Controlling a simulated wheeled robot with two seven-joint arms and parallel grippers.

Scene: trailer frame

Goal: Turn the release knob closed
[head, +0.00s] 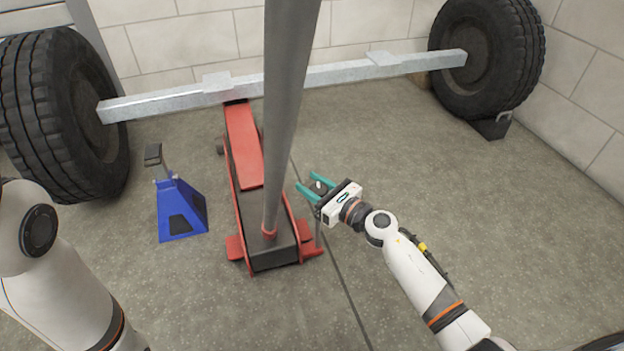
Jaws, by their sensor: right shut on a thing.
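The red floor jack (245,150) stands on the floor under the axle, with a tall grey handle (285,110) rising from its near end. My right gripper (312,187) has teal fingers and is to the right of the handle. It is shut on the small dark release knob (318,185), which is mostly hidden between the fingers. A thin rod (319,232) shows below the gripper, beside the jack's near end. How far the knob is turned cannot be told. My left arm is at the left edge; its gripper is out of view.
A blue jack stand (181,208) stands left of the floor jack. A metal axle beam (335,75) runs between two large tyres (62,110) and (490,50). A wheel chock (492,127) sits by the right tyre. The floor at right is clear.

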